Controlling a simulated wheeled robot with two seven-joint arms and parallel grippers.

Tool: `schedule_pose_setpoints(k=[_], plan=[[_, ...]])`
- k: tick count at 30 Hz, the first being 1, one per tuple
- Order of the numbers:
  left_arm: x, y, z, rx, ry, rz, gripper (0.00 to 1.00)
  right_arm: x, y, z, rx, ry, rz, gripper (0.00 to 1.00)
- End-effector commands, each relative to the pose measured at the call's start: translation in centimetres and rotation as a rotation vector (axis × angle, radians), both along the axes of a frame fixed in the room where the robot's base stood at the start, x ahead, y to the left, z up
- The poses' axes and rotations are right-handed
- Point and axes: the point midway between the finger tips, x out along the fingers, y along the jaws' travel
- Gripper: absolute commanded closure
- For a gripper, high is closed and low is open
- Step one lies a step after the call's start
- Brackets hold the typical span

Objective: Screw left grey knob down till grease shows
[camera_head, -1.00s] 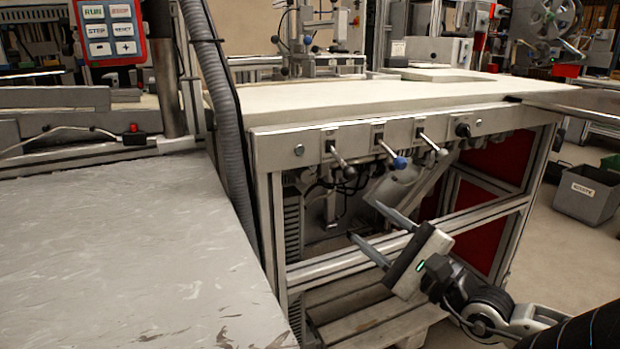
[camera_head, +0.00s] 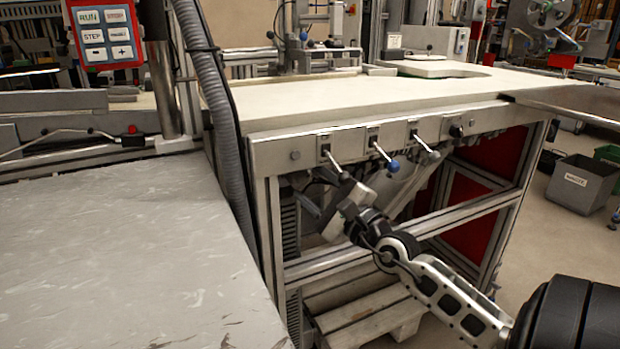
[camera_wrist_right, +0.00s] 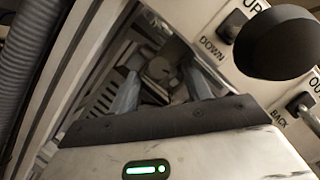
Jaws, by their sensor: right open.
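The left grey knob (camera_head: 344,176) sits on the end of a lever angling down from the left of the workbench's front panel. My right gripper (camera_head: 302,192) is just below and left of it, fingers pointing left under the panel, partly hidden by its own body. In the right wrist view its two fingers (camera_wrist_right: 152,70) are apart with nothing between them. A large dark round knob (camera_wrist_right: 280,45), apparently the same one, is close to the camera at upper right, outside the fingers. I cannot make out any grease. My left gripper is not in view.
To the right are a lever with a blue knob (camera_head: 393,166), another grey-knobbed lever (camera_head: 434,155) and a black knob (camera_head: 456,130). The bench frame (camera_head: 400,245) lies below. A corrugated hose (camera_head: 215,95) runs down at left. A grey bin (camera_head: 581,183) stands on the floor.

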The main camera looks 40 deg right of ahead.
Motion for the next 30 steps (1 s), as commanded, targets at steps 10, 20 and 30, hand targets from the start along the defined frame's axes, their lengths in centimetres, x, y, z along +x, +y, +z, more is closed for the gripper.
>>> schedule_pose_setpoints(k=[10,20,30], plan=[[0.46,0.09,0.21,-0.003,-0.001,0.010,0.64,1.31,0.05,0.28,0.002,0.001,0.001,0.51],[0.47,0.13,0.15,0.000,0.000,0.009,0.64,1.27,0.04,0.28,0.001,0.001,0.001,0.96],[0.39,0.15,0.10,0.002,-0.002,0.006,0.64,1.28,0.08,0.22,0.040,-0.011,0.001,0.96]])
